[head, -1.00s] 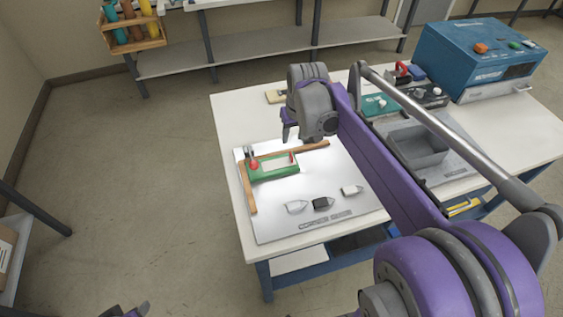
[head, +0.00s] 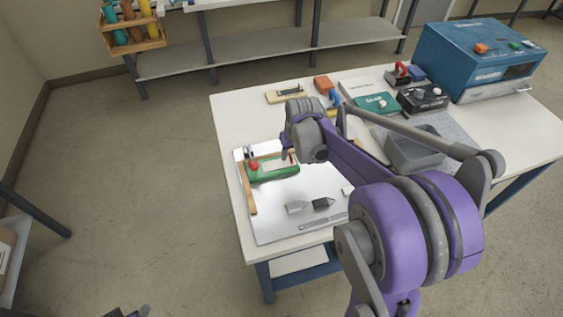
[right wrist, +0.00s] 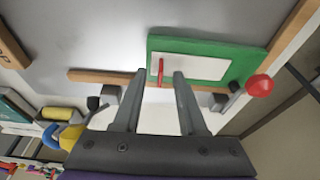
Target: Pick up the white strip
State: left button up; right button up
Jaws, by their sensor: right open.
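A flat white strip (right wrist: 192,62) lies in the top of a green fixture (right wrist: 232,52), with a red pin across its near edge. The fixture (head: 272,171) sits on a pale board near the table's left edge, and my arm partly hides its right end in the head view. My right gripper (right wrist: 165,76) is open and empty, its fingertips pointing at the strip and the red pin showing between them. In the head view my right gripper (head: 287,153) is just over the fixture's right end. Only a dark tip of my left gripper (head: 138,312) shows at the bottom edge.
A red knob (right wrist: 259,85) stands at the fixture's end, and a wooden rail (right wrist: 90,75) runs along it. A grey tray (head: 400,156) and a blue machine (head: 470,58) stand to the right.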

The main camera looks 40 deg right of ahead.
grip_shut()
dwell(0.3)
notch_tip(320, 180, up, 11)
jog(key=p, duration=0.1)
jog(key=shift+r, duration=0.2)
dwell(0.4)
